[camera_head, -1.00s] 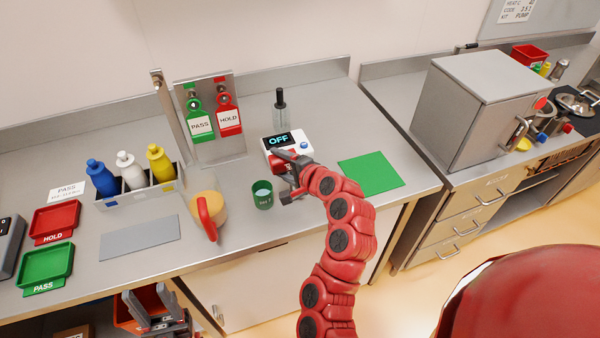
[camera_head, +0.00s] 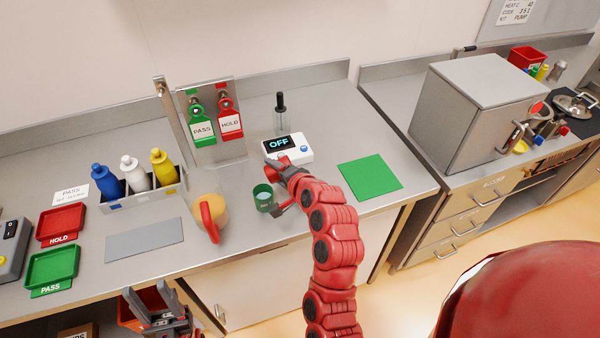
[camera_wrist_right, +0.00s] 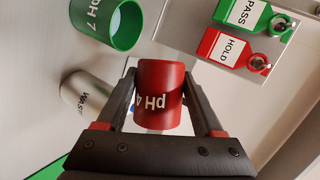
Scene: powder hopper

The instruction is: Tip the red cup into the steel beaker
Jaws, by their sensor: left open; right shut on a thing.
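My right gripper (camera_wrist_right: 160,95) is shut on the red cup (camera_wrist_right: 161,90), marked pH 4. In the right wrist view the cup lies across the direction of the upright green cup, so it is strongly tilted. Its inside and contents are not seen. The steel beaker (camera_wrist_right: 85,95), marked WAST..., stands beyond my left-hand finger, partly hidden. I cannot tell whether the cup touches it. In the head view my right gripper (camera_head: 283,178) is by the green cup, and my arm hides the beaker. My left gripper (camera_head: 158,305) is open and empty, below the counter's front edge.
The green pH 7 cup (camera_head: 263,198) stands close beside my right gripper. A meter reading OFF (camera_head: 288,149) and a dropper bottle (camera_head: 280,115) are behind.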

